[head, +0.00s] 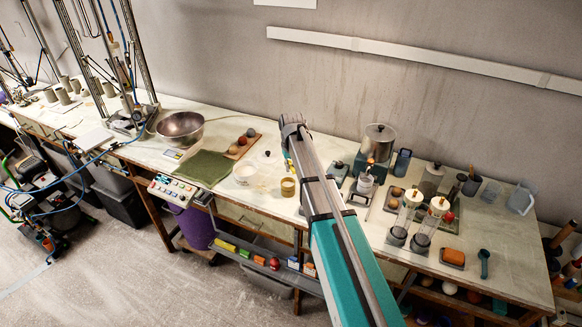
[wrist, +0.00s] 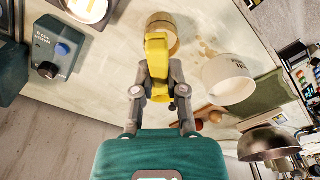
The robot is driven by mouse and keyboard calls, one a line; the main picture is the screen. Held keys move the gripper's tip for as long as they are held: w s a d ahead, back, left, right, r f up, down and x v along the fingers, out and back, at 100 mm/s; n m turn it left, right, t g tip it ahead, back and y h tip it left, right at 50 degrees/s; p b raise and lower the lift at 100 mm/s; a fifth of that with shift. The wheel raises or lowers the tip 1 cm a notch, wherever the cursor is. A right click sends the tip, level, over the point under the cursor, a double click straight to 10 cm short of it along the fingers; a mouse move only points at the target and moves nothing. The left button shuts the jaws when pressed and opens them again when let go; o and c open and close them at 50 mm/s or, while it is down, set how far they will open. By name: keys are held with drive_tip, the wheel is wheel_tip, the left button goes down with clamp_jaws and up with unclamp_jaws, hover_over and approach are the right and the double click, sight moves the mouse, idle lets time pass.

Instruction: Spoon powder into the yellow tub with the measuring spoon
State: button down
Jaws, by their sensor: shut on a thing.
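In the wrist view my gripper (wrist: 159,92) is shut on a yellow piece, which looks like the handle of the measuring spoon (wrist: 157,55). The spoon's bowl and any powder in it cannot be made out. A round yellow-tan tub (wrist: 170,20) lies just beyond the spoon, which covers part of it. The tub also stands on the bench in the head view (head: 288,188). A white tub with dark lettering (wrist: 228,82) is to the right in the wrist view; it also shows in the head view (head: 244,175).
Spilled tan powder (wrist: 207,50) marks the bench beside the tubs. A green mat (head: 205,167) and a steel bowl (head: 181,128) are to the left. Cylinders (head: 430,225) crowd the bench's right.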

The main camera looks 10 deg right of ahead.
drive_tip(key=shift+f, duration=0.15)
wheel_tip(320, 180, down, 4)
drive_tip(key=b, duration=0.4)
drive_tip(key=shift+f, duration=0.1)
idle(0.4)
